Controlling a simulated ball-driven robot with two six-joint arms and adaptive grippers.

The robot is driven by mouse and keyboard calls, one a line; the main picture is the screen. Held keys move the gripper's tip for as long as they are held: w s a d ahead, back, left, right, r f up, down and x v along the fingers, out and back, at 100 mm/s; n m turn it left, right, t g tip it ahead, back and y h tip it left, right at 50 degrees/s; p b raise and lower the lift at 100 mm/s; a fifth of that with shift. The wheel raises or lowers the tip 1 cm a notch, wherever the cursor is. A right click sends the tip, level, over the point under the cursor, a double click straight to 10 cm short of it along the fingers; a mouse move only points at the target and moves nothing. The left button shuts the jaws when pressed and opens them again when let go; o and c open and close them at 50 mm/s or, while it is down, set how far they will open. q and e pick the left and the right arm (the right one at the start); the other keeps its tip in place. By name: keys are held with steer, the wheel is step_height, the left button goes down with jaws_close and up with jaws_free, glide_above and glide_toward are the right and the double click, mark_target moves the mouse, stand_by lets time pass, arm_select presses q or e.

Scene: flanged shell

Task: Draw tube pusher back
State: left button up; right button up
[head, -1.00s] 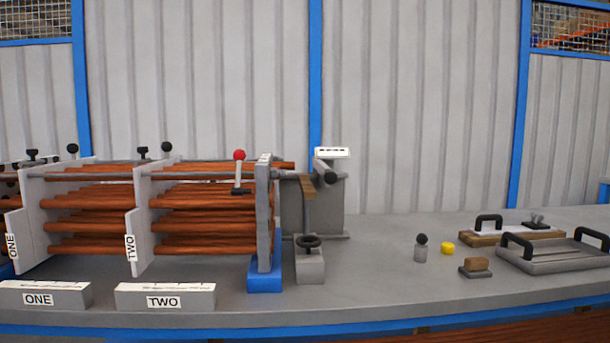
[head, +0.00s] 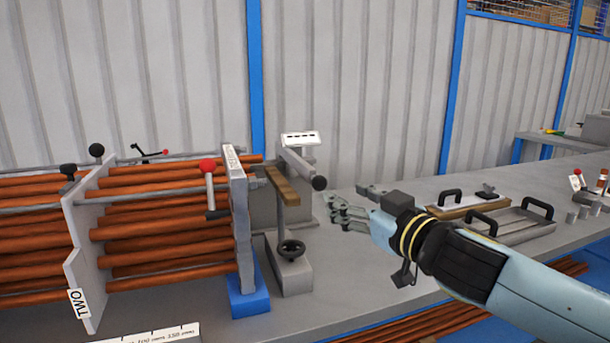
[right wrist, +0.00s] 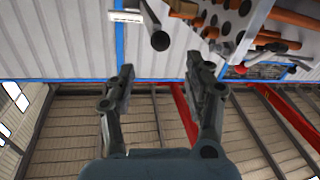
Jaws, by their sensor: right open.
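The tube pusher looks to be the grey rod with a dark round knob (head: 319,183) on the grey block right of the flanged shell's end plate (head: 240,215). In the right wrist view the dark knob (right wrist: 159,41) lies beyond the fingertips, near the top. My right gripper (head: 345,206) comes in from the right, open and empty. It is just right of the knob and apart from it. The open fingers also show in the right wrist view (right wrist: 159,72). My left gripper is not in view.
Copper-coloured tubes (head: 160,245) run through the plates at the left. A red-knobbed lever (head: 207,165) stands by the end plate.

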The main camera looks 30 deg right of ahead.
mark_target(324, 183)
steer(key=w+p, duration=0.1)
steer(key=w, duration=0.2)
steer(key=shift+w+r+p, duration=0.1)
steer(key=shift+r+p, duration=0.1)
steer(key=shift+p, duration=0.1)
steer(key=w+p, duration=0.3)
steer(key=w, duration=0.2)
steer(key=shift+w+d+f, duration=0.1)
steer(key=shift+w+d, duration=0.05)
steer(key=shift+w, duration=0.25)
steer(key=shift+w+f+p, duration=0.2)
steer(key=shift+w+p, duration=0.15)
steer(key=shift+w, duration=0.3)
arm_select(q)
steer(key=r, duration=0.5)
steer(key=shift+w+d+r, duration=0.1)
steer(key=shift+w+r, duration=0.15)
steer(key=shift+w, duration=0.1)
arm_select(e)
steer(key=c, duration=1)
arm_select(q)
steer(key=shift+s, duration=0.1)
arm_select(e)
jaws_close()
steer(key=shift+f, duration=0.2)
